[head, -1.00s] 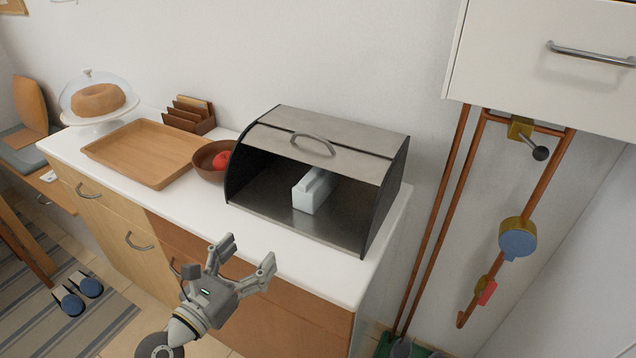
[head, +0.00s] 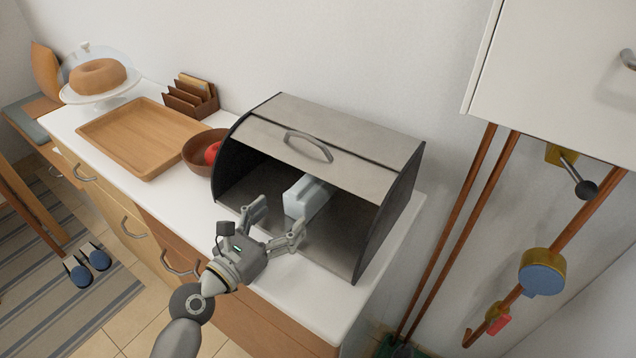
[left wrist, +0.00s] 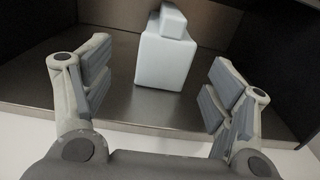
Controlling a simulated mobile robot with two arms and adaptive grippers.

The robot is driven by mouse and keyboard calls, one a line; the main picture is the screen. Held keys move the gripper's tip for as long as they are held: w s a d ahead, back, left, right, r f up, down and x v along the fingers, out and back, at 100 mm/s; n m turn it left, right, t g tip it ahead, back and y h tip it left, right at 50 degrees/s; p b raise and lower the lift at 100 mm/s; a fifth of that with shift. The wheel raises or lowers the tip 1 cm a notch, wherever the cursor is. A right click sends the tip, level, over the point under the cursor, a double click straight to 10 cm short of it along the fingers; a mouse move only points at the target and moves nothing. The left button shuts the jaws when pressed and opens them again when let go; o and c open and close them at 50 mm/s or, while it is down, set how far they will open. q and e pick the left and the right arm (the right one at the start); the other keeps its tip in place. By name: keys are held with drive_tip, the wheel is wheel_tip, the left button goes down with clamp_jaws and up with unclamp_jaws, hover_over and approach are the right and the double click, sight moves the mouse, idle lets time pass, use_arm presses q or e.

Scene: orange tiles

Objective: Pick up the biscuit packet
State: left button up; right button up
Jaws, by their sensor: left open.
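A pale blue-white block-shaped packet (head: 306,197), which I take for the biscuit packet, lies inside the open metal bread box (head: 335,150). In the left wrist view the packet (left wrist: 160,62) stands on the metal floor ahead, between my fingers' lines, with a smaller pale piece on top. My left gripper (head: 281,221) is open and empty at the front opening of the box, just short of the packet and not touching it. Its fingers (left wrist: 160,88) are spread wider than the packet. The box roof hides the packet's far end. My right gripper is not in view.
A brown bowl with a red fruit (head: 203,150) stands close left of the box. A wooden tray (head: 140,138), a letter rack (head: 190,97) and a domed cake stand (head: 97,82) are farther left. The box's side walls and roof bound the opening.

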sight(291, 206)
use_arm(q)
drive_tip(key=x, duration=0.4)
drive_tip(key=shift+w+d+r, duration=0.1)
drive_tip(key=shift+w, duration=0.05)
drive_tip(key=shift+w+d+r, duration=0.15)
drive_tip(key=shift+w+d, duration=0.05)
drive_tip(key=x, duration=0.3)
drive_tip(key=shift+d+r+p, duration=0.25)
drive_tip(key=shift+d+p, duration=0.15)
drive_tip(key=shift+w+d, duration=0.25)
drive_tip(key=shift+w, duration=0.25)
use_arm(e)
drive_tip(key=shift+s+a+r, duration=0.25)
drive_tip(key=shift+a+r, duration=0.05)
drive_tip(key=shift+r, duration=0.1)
use_arm(q)
drive_tip(key=c, duration=1.2)
